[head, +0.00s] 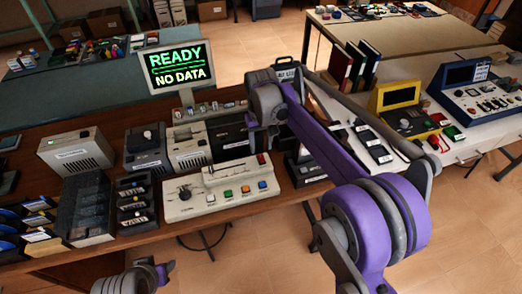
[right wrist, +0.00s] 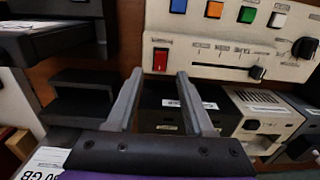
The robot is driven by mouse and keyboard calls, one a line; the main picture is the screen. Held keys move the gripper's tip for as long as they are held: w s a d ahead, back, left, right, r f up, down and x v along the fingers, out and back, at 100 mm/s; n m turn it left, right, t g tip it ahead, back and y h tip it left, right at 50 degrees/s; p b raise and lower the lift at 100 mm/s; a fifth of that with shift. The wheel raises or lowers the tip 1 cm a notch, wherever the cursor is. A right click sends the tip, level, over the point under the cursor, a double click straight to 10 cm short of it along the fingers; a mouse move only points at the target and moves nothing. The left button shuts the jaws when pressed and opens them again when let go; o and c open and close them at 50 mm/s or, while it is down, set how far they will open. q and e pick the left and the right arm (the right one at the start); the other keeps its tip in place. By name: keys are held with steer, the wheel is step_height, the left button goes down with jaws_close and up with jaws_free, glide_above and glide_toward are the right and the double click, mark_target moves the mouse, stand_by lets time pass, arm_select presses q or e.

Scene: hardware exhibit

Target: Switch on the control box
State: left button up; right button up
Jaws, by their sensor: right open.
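The cream control box (head: 215,196) stands on the brown table in the head view, with a dial, a slider slot and coloured buttons on its front and top. Its red rocker switch (head: 262,159) is at the back right corner. In the right wrist view the control box (right wrist: 225,48) is at the top right, and the red switch (right wrist: 160,60) appears between my fingertips. My right gripper (right wrist: 160,74) is open and empty; in the head view it (head: 265,143) is just behind that corner. Contact cannot be told. My left gripper (head: 150,280) is partly cut off at the lower edge; its jaws are unclear.
A monitor (head: 178,66) behind reads "READY" and "NO DATA". Several device boxes (head: 188,147) stand close behind the control box, and black trays (head: 135,203) lie to its left. A white table (head: 485,118) with instruments is at the right. Open floor lies in front.

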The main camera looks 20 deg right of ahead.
mark_target(261, 158)
step_height(261, 158, up, 7)
steer(key=shift+f, duration=0.15)
stand_by(0.4)
steer(key=s+d+f+t+p, duration=0.1)
steer(key=s+f+t, duration=0.1)
steer(key=s, duration=1.1)
steer(key=s+d+f+t+p, duration=0.1)
steer(key=s+f, duration=0.4)
steer(key=s, duration=0.9)
steer(key=shift+d+f+t+p, duration=0.3)
steer(key=shift+d+t, duration=0.15)
steer(key=shift+t, duration=0.75)
